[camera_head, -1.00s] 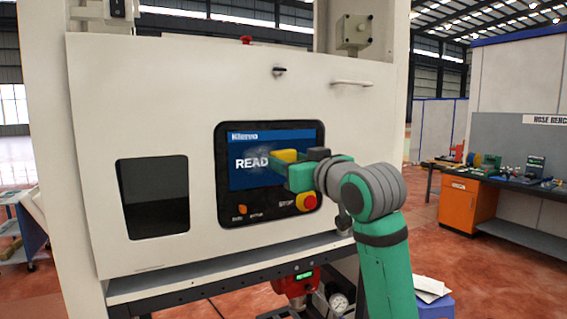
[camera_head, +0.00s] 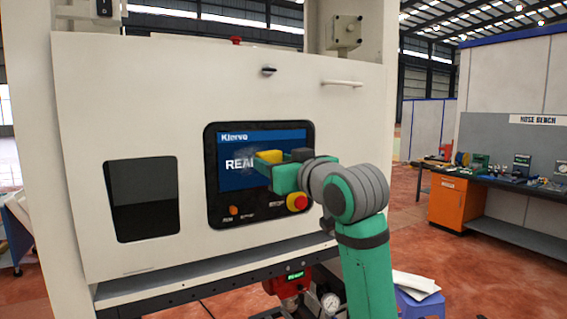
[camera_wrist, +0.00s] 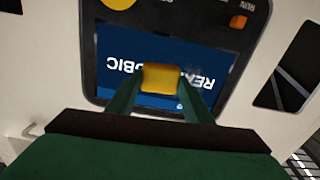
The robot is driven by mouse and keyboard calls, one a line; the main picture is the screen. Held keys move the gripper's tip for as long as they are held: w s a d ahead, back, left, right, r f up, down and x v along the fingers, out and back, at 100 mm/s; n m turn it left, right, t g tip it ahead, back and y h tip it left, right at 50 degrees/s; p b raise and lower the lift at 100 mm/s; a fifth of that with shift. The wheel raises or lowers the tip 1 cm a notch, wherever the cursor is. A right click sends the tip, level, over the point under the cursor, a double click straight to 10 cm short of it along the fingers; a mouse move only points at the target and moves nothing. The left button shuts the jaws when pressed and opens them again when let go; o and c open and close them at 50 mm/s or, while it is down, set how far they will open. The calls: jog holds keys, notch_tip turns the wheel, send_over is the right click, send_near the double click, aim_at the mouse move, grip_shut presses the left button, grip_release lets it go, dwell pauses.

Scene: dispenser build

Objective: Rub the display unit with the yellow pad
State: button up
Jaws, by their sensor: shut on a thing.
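The display unit (camera_head: 213,193) is a dark panel with a blue screen, set in the white machine front. Its screen reads "Klervo" and part of a word beginning "REA"; the rest is hidden behind my gripper. My gripper (camera_head: 268,165) is shut on the yellow pad (camera_head: 269,156) in front of the right part of the screen. In the wrist view the yellow pad (camera_wrist: 160,78) sits between the green fingers, over the screen (camera_wrist: 125,72), which appears upside down. A pale smudge shows on the screen beside the pad. I cannot tell whether the pad touches the screen.
A red stop button (camera_head: 297,201) on a yellow base lies just below my gripper. A dark window (camera_head: 142,198) is left of the display, and a handle (camera_head: 342,83) is above right. A hose bench (camera_head: 500,190) stands farther right.

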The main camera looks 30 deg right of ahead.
jog(key=shift+s+a, duration=0.15)
jog(key=shift+a, duration=3.9)
jog(key=shift+r, duration=0.4)
jog(key=d, duration=1.1)
jog(key=shift+w+d, duration=0.2)
jog(key=shift+w, duration=0.05)
